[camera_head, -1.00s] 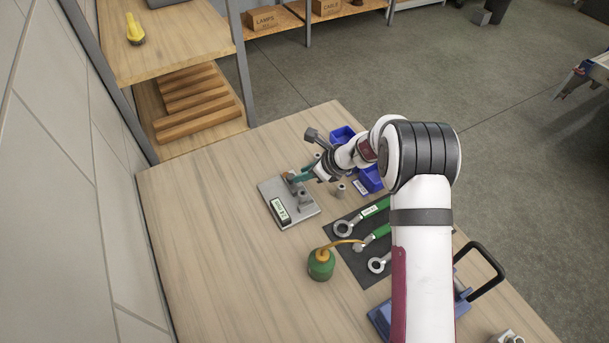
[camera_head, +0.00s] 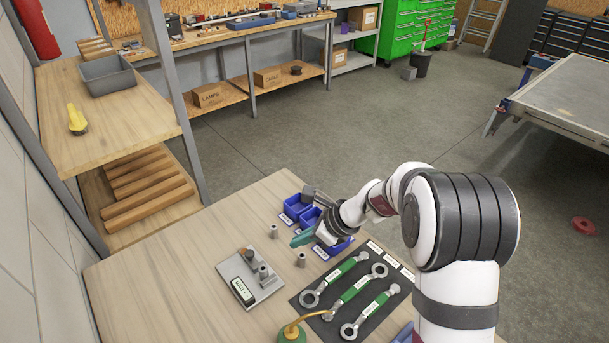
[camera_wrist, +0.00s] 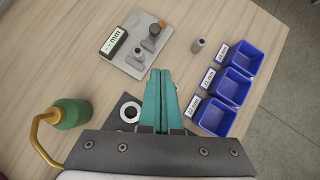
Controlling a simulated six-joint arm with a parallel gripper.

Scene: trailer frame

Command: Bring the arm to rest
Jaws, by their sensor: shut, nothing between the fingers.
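My gripper (camera_head: 301,239) is at the end of my white arm, above the table (camera_head: 160,262) near the blue bins. In the wrist view my gripper (camera_wrist: 161,76) has its teal fingers together with nothing between them. It is apart from the grey plate, and its fingers hide part of the table and the dark mat below.
A grey plate with a gauge (camera_head: 243,291) and posts is left of my gripper. Blue bins (camera_wrist: 239,68), a loose metal sleeve (camera_wrist: 198,46), green-handled wrenches (camera_head: 354,289) on a dark mat and a green oil can (camera_wrist: 70,112) are close by. Bare table lies at left.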

